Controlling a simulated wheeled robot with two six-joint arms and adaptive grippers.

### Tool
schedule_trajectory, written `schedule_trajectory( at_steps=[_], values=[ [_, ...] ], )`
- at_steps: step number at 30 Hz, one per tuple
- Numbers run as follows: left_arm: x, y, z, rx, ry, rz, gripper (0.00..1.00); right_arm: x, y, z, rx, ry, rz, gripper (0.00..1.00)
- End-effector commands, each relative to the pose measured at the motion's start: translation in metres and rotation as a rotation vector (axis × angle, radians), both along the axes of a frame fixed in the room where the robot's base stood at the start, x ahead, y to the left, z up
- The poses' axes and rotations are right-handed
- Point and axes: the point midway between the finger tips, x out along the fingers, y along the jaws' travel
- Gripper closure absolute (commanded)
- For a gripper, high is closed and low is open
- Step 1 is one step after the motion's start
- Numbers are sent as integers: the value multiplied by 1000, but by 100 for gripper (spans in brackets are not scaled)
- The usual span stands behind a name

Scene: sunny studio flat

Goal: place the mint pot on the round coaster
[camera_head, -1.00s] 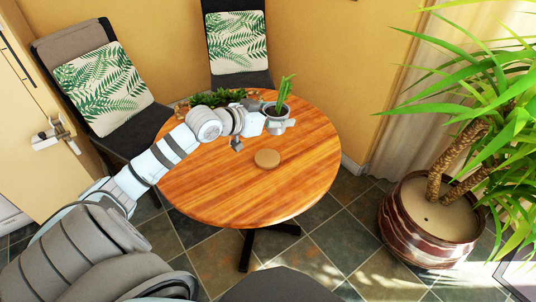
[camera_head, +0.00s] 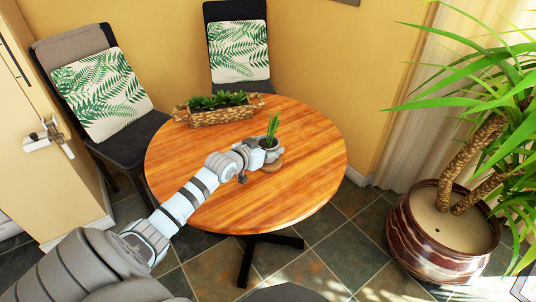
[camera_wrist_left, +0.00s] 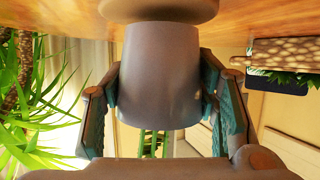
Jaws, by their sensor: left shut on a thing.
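The mint pot (camera_head: 270,150) is a small grey pot with upright green leaves. My left gripper (camera_head: 257,156) is shut on its sides and holds it upright over the round coaster (camera_head: 275,164). The coaster is a light brown disc, partly hidden by the pot and gripper. In the left wrist view, which is upside down, the pot (camera_wrist_left: 160,60) sits between both fingers (camera_wrist_left: 160,88) with its base against the coaster's outline (camera_wrist_left: 160,9). I cannot tell whether they touch. My right gripper is not in view.
The round wooden table (camera_head: 225,205) has clear room at its front and right. A woven planter (camera_head: 215,115) with succulents stands at its back left. Two chairs with leaf-print cushions (camera_head: 100,95) stand behind. A large potted plant (camera_head: 440,235) stands on the floor at right.

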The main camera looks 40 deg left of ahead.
Motion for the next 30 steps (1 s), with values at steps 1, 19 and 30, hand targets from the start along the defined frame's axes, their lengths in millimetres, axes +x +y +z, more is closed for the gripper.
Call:
schedule_trajectory(
  at_steps=[1, 19, 30],
  values=[
    [0, 0, -11, -2, 1, 1, 81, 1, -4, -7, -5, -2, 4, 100],
    [0, 0, -9, 0, 0, -1, 26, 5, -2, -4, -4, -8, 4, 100],
    [-34, -2, 10, 4, 5, -3, 26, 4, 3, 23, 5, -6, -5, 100]
  ],
)
